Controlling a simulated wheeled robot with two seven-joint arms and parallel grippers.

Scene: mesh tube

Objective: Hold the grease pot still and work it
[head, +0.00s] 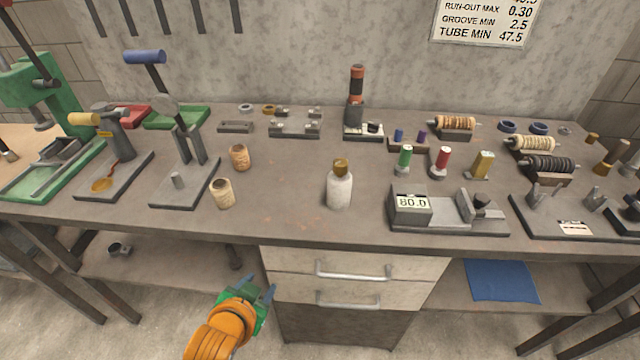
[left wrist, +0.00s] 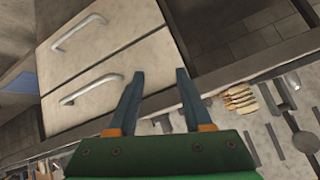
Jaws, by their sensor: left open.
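A cream-white pot with a brass-coloured top (head: 340,188), which I take to be the grease pot, stands upright on the workbench (head: 290,215) near its front edge, at mid-picture in the head view. My left gripper (head: 257,286) is open and empty. It is in front of the bench and lower than its top, to the left of the drawers, well apart from the pot. In the left wrist view the open fingers (left wrist: 160,75) point toward the drawer fronts (left wrist: 105,80). I cannot make out the pot there. My right gripper is not in view.
Two tan cylinders (head: 222,193) stand left of the pot. A gauge reading 80.0 (head: 410,203) sits to its right. A lever press (head: 185,165) is further left. Drawer handles (head: 352,271) stick out below the bench edge. The bench just around the pot is clear.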

